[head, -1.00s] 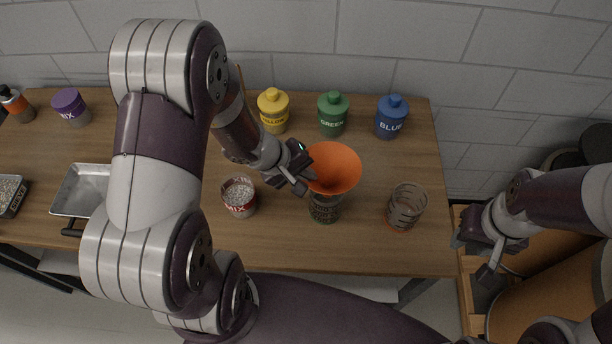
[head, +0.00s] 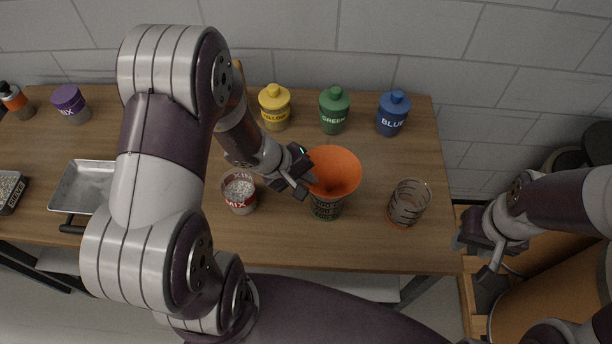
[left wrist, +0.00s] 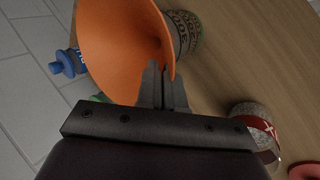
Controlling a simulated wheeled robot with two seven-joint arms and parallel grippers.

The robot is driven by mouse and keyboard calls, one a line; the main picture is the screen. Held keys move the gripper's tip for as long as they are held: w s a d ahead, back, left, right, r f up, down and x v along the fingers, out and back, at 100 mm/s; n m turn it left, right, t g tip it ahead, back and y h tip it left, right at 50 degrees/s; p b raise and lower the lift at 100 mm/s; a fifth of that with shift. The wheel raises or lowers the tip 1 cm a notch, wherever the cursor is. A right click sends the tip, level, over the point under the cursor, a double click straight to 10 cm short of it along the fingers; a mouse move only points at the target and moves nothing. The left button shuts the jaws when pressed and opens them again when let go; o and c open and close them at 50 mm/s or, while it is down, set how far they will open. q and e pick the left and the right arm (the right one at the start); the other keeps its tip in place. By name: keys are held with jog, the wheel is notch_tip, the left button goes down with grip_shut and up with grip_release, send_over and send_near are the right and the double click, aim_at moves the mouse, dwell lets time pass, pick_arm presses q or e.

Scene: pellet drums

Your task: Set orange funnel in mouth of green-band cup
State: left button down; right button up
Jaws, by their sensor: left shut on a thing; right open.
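The orange funnel (head: 338,168) is wide end up, directly over a clear cup with dark markings and a green band at its base (head: 327,209). My left gripper (head: 305,184) is shut on the left side of the funnel. In the left wrist view the funnel (left wrist: 120,40) fills the upper left, with the gripper fingers (left wrist: 162,85) against its wall and the cup (left wrist: 186,32) just behind. The spout and cup mouth are hidden, so I cannot tell whether the funnel rests on the cup. My right gripper (head: 485,258) is open and empty, off the table's right side.
A second clear cup with an orange base (head: 408,204) stands to the right. A MIX cup of pellets (head: 240,194) stands to the left. Yellow (head: 275,108), green (head: 334,110) and blue (head: 392,114) bottles line the back. A metal tray (head: 72,190) lies far left.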

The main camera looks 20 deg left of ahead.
pick_arm(q)
jog(key=c, duration=1.4)
grip_release()
jog(key=shift+o, duration=0.6)
jog(key=shift+s, duration=0.1)
jog(key=shift+r, duration=0.15)
notch_tip(320, 180, up, 2)
jog(key=p, duration=0.2)
jog(key=shift+p, duration=0.4)
jog(key=s+a+r+m+g+y, duration=0.2)
jog(key=s+r+m+g+y, duration=0.1)
jog(key=s+r+m, duration=0.5)
jog(key=shift+a+r+m+y+p, duration=0.35)
jog(key=shift+r+m+y+p, duration=0.15)
jog(key=shift+r+y, duration=0.45)
